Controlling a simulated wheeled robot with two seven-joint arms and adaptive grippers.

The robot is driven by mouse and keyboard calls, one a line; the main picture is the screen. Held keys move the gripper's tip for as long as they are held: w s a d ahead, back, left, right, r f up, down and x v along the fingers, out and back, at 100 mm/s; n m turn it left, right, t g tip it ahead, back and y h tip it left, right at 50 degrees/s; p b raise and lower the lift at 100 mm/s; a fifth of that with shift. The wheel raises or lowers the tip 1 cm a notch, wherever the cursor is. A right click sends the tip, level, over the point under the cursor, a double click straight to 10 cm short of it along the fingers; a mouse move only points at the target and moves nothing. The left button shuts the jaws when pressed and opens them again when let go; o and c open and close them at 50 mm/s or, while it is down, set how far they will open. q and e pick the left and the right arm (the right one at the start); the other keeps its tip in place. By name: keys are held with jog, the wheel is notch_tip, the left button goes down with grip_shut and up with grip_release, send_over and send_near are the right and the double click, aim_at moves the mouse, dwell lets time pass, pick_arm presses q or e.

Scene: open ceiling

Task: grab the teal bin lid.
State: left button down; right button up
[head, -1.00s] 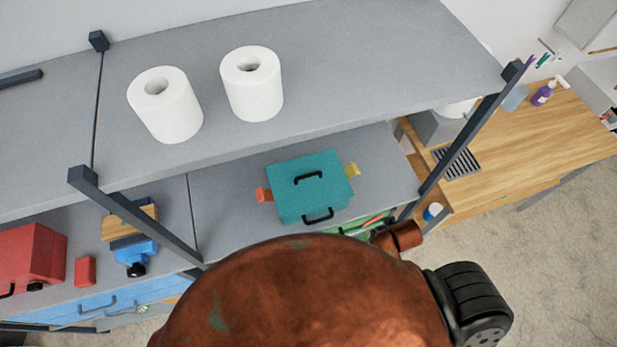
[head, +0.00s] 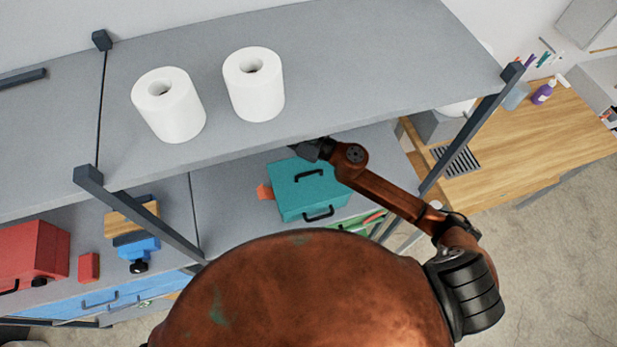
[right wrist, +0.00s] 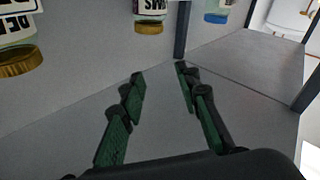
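The teal bin (head: 300,203) sits on the lower grey shelf, with its flat teal lid (head: 288,177) on top and a black handle on the lid. A second black handle is on its front, and an orange tab shows at its left side. My right gripper (head: 305,150) is at the bin's back right, close to the upper shelf's front edge; my right arm hides the lid's right part. In the right wrist view the right gripper (right wrist: 158,76) is open, with nothing between its fingers. The lid does not show there. My left gripper is not in view.
Two white paper rolls (head: 168,105) stand on the upper shelf (head: 380,60), which overhangs the bin. A dark shelf post (head: 470,130) stands right of my arm. Red boxes (head: 32,255) are at left. Jars (right wrist: 18,55) show in the wrist view.

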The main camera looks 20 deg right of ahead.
jog(key=s+a+f+n+g+y, duration=0.1)
jog(key=s+a+f+n+g, duration=0.15)
jog(key=a+n+g, duration=0.2)
jog(key=g+h, duration=0.9)
jog(key=h, duration=0.2)
send_over(310, 172)
jog(key=d, duration=0.2)
jog(key=shift+t, duration=0.25)
notch_tip(310, 172, down, 17)
jog(key=shift+w+r, duration=0.1)
jog(key=shift+p+x, duration=0.5)
jog(key=shift+x, duration=0.4)
jog(key=x, duration=0.1)
jog(key=p+x, duration=0.1)
jog(key=x, duration=0.1)
jog(key=p+x, duration=0.1)
jog(key=x, duration=0.1)
jog(key=shift+d, duration=0.35)
jog(key=shift+a+f, duration=0.15)
jog(key=shift+f, duration=0.3)
